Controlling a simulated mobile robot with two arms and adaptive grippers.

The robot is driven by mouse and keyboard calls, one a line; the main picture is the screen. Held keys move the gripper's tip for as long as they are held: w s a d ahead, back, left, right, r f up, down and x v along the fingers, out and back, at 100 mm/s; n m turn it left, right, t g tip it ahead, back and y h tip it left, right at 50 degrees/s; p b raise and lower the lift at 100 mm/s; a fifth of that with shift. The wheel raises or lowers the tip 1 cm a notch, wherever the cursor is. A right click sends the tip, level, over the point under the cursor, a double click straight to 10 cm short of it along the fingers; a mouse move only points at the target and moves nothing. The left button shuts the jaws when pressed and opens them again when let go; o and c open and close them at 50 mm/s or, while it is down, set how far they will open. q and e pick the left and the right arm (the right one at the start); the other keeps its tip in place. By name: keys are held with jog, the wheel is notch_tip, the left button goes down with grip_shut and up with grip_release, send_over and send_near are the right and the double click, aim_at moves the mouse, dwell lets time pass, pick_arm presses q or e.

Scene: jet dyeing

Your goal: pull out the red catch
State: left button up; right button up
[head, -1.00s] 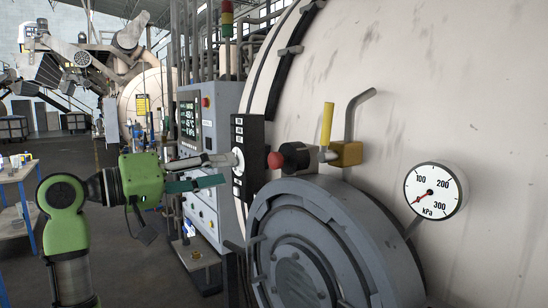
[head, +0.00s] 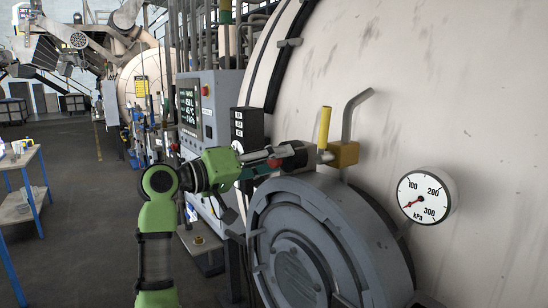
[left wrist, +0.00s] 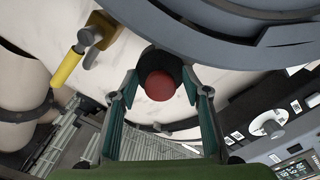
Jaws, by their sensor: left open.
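The red catch (left wrist: 160,86) is a round red knob on a black cylindrical body (head: 293,155). It sits beside the yellow-handled valve on the big vessel, above the round grey door. In the left wrist view the knob lies between the two spread fingers of my left gripper (left wrist: 161,83), with gaps showing on both sides. In the head view the left gripper (head: 266,157) is at the knob from the left, and its fingers partly hide the red. The left gripper is open and not clamped on it. My right gripper is not in view.
The grey round door (head: 300,250) lies just below the gripper. A yellow handle (head: 324,126) and a bent grey pipe (head: 349,112) stand to the right. A pressure gauge (head: 426,197) is farther right. A control cabinet (head: 215,110) stands behind the arm.

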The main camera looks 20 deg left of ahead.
aim_at(270, 162)
pick_arm(q)
grip_shut()
jog(key=shift+b+v, duration=0.35)
jog(key=shift+v, duration=0.95)
jog(key=shift+f, duration=0.15)
grip_release()
jog(key=shift+s+a, duration=0.15)
jog(key=shift+a, duration=0.05)
